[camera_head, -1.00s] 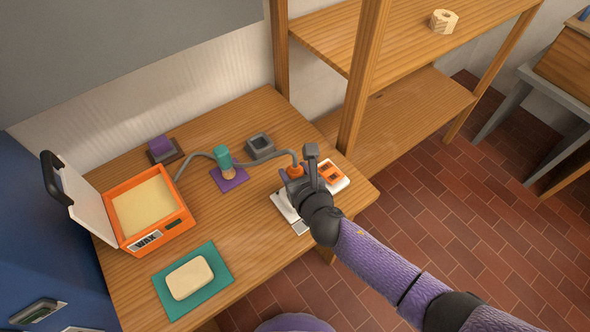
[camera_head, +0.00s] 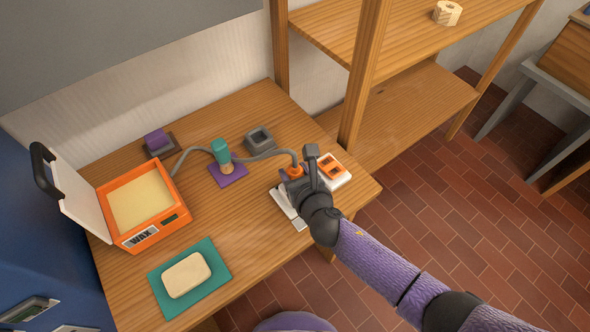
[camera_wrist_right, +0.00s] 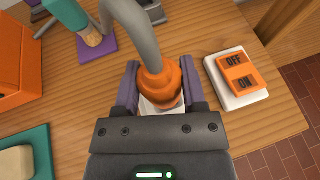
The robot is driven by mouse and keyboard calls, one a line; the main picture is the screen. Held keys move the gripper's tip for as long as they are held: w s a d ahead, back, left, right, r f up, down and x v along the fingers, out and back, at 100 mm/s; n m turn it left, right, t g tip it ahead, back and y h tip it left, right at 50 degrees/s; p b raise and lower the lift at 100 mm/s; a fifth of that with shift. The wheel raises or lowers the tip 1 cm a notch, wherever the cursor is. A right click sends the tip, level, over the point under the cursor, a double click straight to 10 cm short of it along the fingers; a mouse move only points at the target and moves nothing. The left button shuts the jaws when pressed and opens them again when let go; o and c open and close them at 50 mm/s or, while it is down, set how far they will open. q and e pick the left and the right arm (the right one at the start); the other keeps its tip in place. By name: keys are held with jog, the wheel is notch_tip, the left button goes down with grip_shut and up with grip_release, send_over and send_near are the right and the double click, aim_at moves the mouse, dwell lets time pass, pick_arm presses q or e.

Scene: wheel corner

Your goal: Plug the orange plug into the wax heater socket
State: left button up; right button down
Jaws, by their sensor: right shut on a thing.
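My right gripper (camera_head: 296,178) is shut on the orange plug (camera_wrist_right: 161,84), which sits upright between the two purple fingers in the right wrist view. A grey cable (camera_head: 262,156) runs from the plug to the orange wax heater (camera_head: 161,229) with its lid up. A white socket plate (camera_head: 287,206) lies under the gripper and is mostly hidden. I cannot tell whether the plug is in it or just above it. An orange ON/OFF switch (camera_wrist_right: 239,72) sits on a white base to the right of the plug. My left gripper is not in view.
A teal-handled brush (camera_head: 221,152) stands on a purple mat beside the cable. A grey square dish (camera_head: 259,139), a purple block (camera_head: 156,139) and a cream bar (camera_head: 186,274) on a teal mat are also on the table. A wooden shelf post (camera_head: 361,80) rises behind the gripper.

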jog(key=shift+f+b, duration=0.4)
jog(key=shift+f, duration=0.2)
jog(key=shift+c, duration=0.4)
grip_release()
jog(key=p+v, duration=0.4)
jog(key=v, duration=0.6)
